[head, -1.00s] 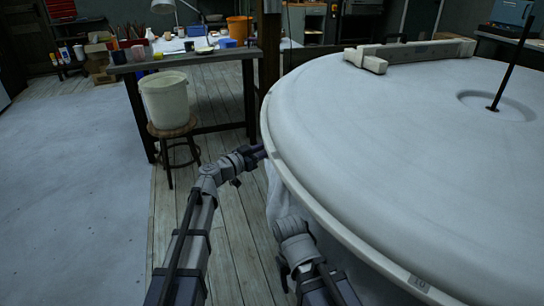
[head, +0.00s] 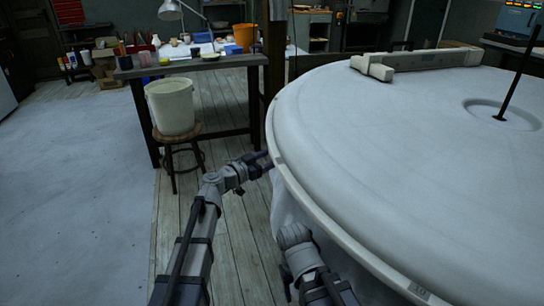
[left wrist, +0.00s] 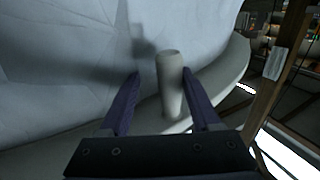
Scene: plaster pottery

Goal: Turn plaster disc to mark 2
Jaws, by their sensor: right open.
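The large white plaster disc (head: 410,130) fills the right of the head view. My left gripper (head: 266,161) is at the disc's left rim. In the left wrist view it (left wrist: 160,75) is open, with a pale round peg (left wrist: 171,85) between its fingers and gaps on both sides. The peg stands by the rim (left wrist: 225,75). My right gripper (head: 287,280) is low beside the disc's near left side, mostly hidden by its own arm, and open.
A pale beam (head: 415,57) lies across the far part of the disc, and a dark rod (head: 515,85) rises from its central hollow. A bucket (head: 171,105) on a stool (head: 178,140) and a cluttered workbench (head: 205,63) stand to the left. The floor at far left is clear.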

